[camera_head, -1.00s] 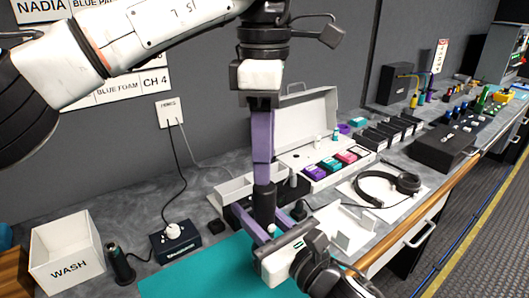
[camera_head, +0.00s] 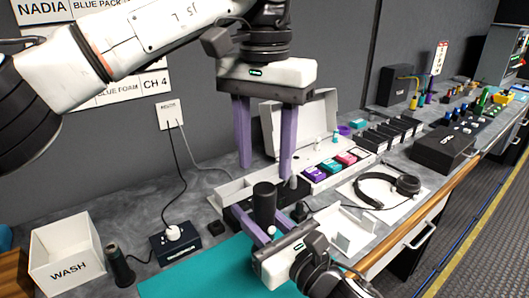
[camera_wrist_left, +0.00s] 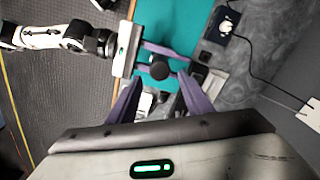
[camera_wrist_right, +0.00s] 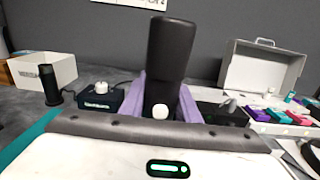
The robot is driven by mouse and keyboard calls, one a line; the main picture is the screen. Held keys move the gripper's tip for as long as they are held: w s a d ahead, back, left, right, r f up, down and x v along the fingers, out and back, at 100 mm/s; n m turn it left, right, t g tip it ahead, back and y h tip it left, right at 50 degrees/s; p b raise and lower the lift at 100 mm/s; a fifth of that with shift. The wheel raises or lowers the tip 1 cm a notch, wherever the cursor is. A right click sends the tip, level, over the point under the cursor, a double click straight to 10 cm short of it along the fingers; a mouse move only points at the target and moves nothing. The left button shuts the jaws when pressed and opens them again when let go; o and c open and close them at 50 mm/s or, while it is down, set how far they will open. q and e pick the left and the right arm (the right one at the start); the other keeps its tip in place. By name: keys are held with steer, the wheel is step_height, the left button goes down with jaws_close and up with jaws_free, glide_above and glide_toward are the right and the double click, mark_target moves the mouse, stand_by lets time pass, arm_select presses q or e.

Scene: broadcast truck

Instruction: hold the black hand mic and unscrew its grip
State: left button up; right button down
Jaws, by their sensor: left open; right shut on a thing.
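The black hand mic (camera_head: 264,205) stands upright above the bench in my right gripper (camera_head: 262,226), which is shut on its lower part. The right wrist view shows the mic's dark cylinder (camera_wrist_right: 168,55) between the purple fingers, with a small white round spot (camera_wrist_right: 160,111) low on its face. My left gripper (camera_head: 265,172) is open and points down above the mic, its two fingers well apart. In the left wrist view the mic's round dark end (camera_wrist_left: 160,70) lies between the open left fingers. The mic's lower end is mostly hidden by my right gripper.
A teal mat (camera_head: 205,275) lies below. A white WASH bin (camera_head: 70,270), a dark cylinder (camera_head: 120,263) and a dark box with a white knob (camera_head: 176,245) stand left. An open white case (camera_head: 297,125) is behind. Headphones (camera_head: 385,187) lie right.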

mark_target(265, 187)
arm_select(q)
steer(key=shift+f+m, duration=0.3)
steer(key=shift+m, duration=0.1)
step_height(265, 187, down, 7)
steer(key=shift+f, duration=0.2)
